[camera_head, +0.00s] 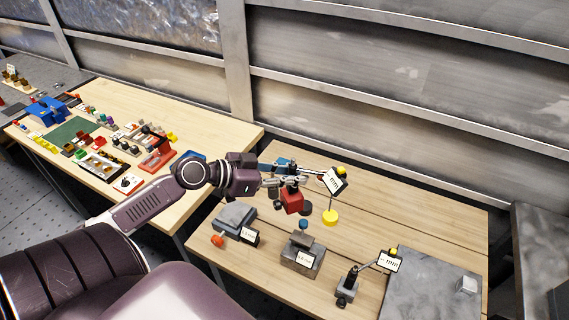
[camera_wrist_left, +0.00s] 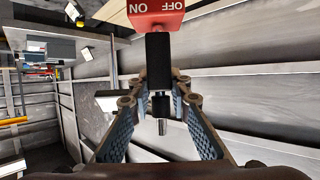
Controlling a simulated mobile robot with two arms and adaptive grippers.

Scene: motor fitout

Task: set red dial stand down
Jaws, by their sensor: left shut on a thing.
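The red dial stand has a red block base (camera_head: 291,201), a dark post and an arm with a white "mm" label (camera_head: 334,181) and yellow cap. My left gripper (camera_head: 288,182) is shut on it just above the red base, over the back left of the wooden table (camera_head: 400,208). In the left wrist view the red base (camera_wrist_left: 155,12) shows ON and OFF lettering. The stand's black post (camera_wrist_left: 159,60) runs between the fingers of my left gripper (camera_wrist_left: 160,100). I cannot tell whether the base touches the table. My right gripper is out of view.
A black dial stand (camera_head: 346,286), a grey slab (camera_head: 430,285), a labelled grey block (camera_head: 301,258) and another block (camera_head: 237,217) occupy the table's front. A yellow disc (camera_head: 330,217) stands close right of the red base. Bare wood lies farther right.

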